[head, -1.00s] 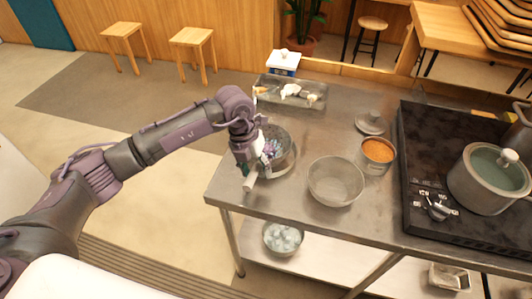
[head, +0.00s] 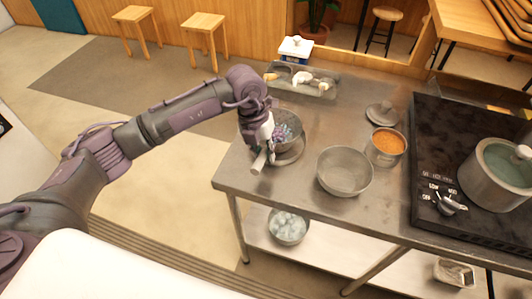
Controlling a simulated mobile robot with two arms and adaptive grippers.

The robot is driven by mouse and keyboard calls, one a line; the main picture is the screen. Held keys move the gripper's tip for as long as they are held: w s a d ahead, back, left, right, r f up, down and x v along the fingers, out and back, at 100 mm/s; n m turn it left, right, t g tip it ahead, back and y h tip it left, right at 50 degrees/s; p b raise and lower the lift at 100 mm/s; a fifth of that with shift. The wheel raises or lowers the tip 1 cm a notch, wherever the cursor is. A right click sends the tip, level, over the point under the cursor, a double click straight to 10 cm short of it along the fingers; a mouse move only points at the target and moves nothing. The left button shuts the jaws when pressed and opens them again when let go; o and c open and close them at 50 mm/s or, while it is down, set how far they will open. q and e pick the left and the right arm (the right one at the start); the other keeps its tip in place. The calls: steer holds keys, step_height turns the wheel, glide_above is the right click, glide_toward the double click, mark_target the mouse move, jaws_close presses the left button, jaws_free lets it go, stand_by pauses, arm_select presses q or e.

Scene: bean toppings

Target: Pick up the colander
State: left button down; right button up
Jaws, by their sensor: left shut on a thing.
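The grey metal colander (head: 296,138) is at the left end of the steel table in the head view, with a pale handle pointing toward the front edge. Something bluish-purple shows inside it. My left gripper (head: 262,146) is shut on the colander at its handle side and hides part of its left wall. A round, flat metal surface shows just under the colander; I cannot tell whether they touch. My right gripper is not in view.
An empty metal bowl (head: 345,173) stands to the right of the colander, with an orange-filled tin (head: 386,147) and a lid (head: 381,114) beyond. A tray (head: 318,90) with food lies behind. A black stove (head: 432,150) with a pot (head: 487,180) is at right.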

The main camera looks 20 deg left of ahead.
arm_select(q)
step_height(320, 180, up, 3)
steer(key=shift+w+b, duration=0.1)
steer(key=shift+b, duration=0.45)
steer(key=d+r+b, duration=0.2)
steer(key=d+r, duration=0.5)
steer(key=d, duration=0.4)
steer(key=shift+d+b, duration=0.35)
steer(key=shift+b, duration=0.05)
steer(key=shift+w+a+f, duration=0.1)
steer(key=shift+a+f, duration=0.05)
steer(key=shift+a+f+b, duration=0.8)
steer(key=shift+a+b, duration=0.05)
steer(key=shift+a, duration=1.05)
steer(key=shift+a+f+b, duration=0.75)
steer(key=shift+a+b, duration=0.15)
steer(key=shift+a, duration=0.95)
steer(key=shift+a+f+b, duration=0.8)
steer(key=shift+a+b, duration=0.05)
steer(key=shift+a, duration=1.05)
